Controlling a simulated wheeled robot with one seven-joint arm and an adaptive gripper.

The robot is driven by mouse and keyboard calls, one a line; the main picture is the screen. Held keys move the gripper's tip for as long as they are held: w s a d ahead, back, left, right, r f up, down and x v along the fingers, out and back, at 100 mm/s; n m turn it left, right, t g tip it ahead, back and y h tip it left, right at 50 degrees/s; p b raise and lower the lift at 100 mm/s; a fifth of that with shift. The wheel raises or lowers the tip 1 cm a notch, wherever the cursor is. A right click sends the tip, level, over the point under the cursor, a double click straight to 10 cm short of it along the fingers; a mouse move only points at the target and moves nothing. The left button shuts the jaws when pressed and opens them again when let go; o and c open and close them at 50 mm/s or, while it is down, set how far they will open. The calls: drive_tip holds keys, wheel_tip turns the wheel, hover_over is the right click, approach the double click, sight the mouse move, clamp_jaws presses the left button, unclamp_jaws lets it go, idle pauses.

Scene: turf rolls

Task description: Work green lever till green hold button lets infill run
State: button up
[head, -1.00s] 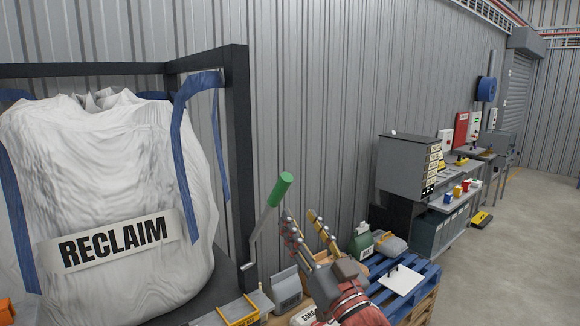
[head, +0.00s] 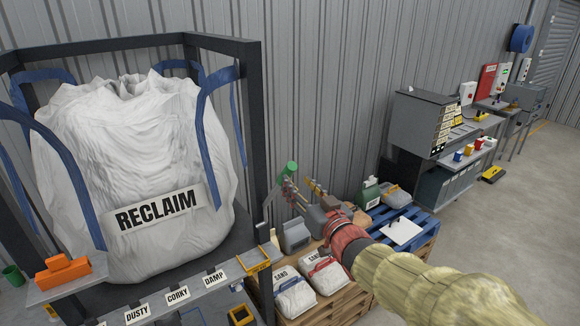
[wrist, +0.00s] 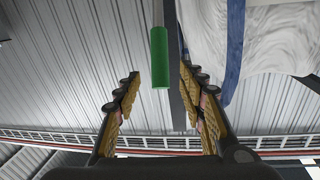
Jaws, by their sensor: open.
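The green lever's grip (head: 291,168) tops a grey cranked arm (head: 267,208) beside the dark frame post, right of the RECLAIM bag. My gripper (head: 297,185) is open at the lever, its fingers seeming to overlap the grip's lower end in the head view. In the wrist view, the green grip (wrist: 160,57) hangs between the open fingers (wrist: 163,82), near the tips and closer to the left one. There is a gap on both sides, so nothing is clasped. I cannot make out the green hold button in either view.
The white RECLAIM bag (head: 140,165) hangs in a dark frame (head: 253,120). A ledge with DUSTY, CORKY and DAMP labels (head: 178,295) runs below. SAND bags (head: 293,293) and a blue pallet (head: 412,222) lie near my arm. Open floor (head: 500,235) is at right.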

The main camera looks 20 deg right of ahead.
sight(291, 175)
drive_tip(key=w, duration=0.4)
drive_tip(key=w+a+p, duration=0.1)
drive_tip(key=w, duration=0.2)
drive_tip(key=shift+w, duration=0.1)
drive_tip(key=shift+c, duration=0.3)
clamp_jaws()
idle(0.6)
